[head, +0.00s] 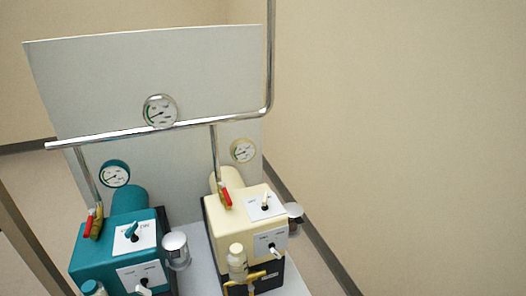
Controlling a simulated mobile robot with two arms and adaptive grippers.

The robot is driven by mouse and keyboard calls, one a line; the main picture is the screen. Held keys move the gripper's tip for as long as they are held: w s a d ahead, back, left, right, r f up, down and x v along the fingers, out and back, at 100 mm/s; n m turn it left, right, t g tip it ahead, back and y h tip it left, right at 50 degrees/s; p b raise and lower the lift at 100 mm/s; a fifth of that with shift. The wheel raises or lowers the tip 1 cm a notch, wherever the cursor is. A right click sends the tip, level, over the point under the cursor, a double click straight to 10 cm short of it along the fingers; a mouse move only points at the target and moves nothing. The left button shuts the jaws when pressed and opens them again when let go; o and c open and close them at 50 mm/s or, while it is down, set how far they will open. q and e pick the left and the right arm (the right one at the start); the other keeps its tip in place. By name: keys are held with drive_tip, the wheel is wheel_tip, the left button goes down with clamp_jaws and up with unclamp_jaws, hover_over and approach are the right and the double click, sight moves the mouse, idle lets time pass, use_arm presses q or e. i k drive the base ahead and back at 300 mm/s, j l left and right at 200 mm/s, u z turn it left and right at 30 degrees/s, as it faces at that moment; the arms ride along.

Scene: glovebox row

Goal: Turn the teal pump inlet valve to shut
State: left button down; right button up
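The teal pump (92,258) stands at the lower left in the head view. Its inlet valve (97,228) is a brass body with a red handle, at the foot of a thin metal pipe on the pump's left side. The red handle (89,222) looks roughly in line with the pipe, but it is small and I cannot tell its exact angle. A teal lever (131,229) stands on a white panel on the pump's top. Neither of my grippers is in view.
A cream pump (228,214) with its own red-handled valve (225,195) stands close on the right. A metal pipe (210,122) with a round gauge (160,111) crosses above both pumps, before a grey board (100,75). The floor at left looks clear.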

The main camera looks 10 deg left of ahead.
sight(90, 223)
drive_tip(key=j+u, duration=0.1)
drive_tip(key=u, duration=0.3)
drive_tip(key=i+j+u, duration=0.1)
drive_tip(key=u, duration=0.25)
drive_tip(key=i+u, duration=0.1)
drive_tip(key=u, duration=0.3)
drive_tip(key=i+j+u, duration=0.1)
drive_tip(key=u, duration=0.3)
